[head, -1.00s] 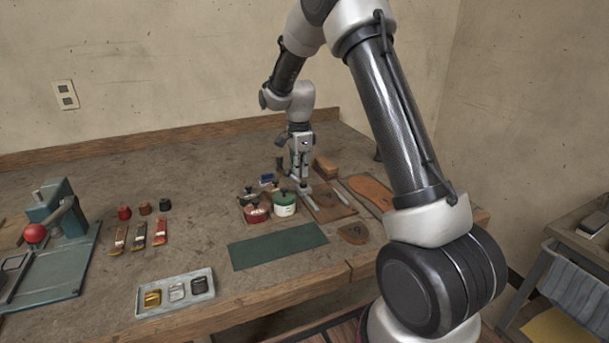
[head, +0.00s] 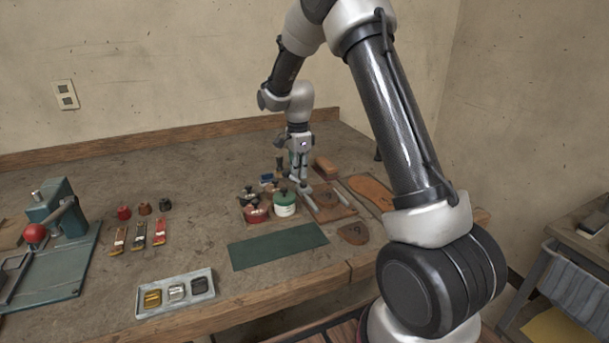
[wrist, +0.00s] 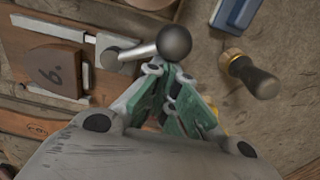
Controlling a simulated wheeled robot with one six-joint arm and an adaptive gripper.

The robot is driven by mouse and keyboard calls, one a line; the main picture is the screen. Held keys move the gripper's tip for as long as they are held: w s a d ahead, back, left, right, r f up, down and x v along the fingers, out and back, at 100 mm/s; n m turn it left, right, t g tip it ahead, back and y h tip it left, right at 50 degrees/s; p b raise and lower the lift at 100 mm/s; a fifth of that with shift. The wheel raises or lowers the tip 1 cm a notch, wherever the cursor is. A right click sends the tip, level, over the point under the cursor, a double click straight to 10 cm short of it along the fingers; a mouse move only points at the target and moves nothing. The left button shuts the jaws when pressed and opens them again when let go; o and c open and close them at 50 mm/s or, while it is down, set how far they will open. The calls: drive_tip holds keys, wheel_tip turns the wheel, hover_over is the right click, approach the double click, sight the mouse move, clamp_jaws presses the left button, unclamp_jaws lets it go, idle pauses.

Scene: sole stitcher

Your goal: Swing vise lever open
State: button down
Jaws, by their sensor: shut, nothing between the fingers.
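The vise lever (wrist: 143,50) is a short metal bar with a dark ball knob (wrist: 174,42) at its end. It pivots on a pale metal block at the edge of a wooden vise board (wrist: 20,75), next to a brown piece marked 6 (wrist: 52,70). My gripper (wrist: 165,78) is shut and empty, its green-padded fingers together. The fingertips sit right beside the lever near the knob; I cannot tell whether they touch. In the head view my gripper (head: 299,180) is over the left end of the vise board (head: 338,212), and the lever is too small to make out clearly.
Jars (head: 285,205) stand close to the left of my gripper. A dark-handled tool (wrist: 255,78) and a blue item (wrist: 236,12) lie near it in the wrist view. A green mat (head: 278,246) lies clear in front. A brown sole (head: 370,190) lies to the right.

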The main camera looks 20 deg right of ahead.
drive_tip(key=shift+d, duration=0.35)
drive_tip(key=shift+r, duration=0.1)
wheel_tip(320, 180, up, 6)
drive_tip(key=shift+f, duration=0.1)
idle(0.6)
drive_tip(key=shift+d, duration=0.1)
drive_tip(key=d, duration=0.5)
drive_tip(key=shift+w, duration=0.2)
idle(0.3)
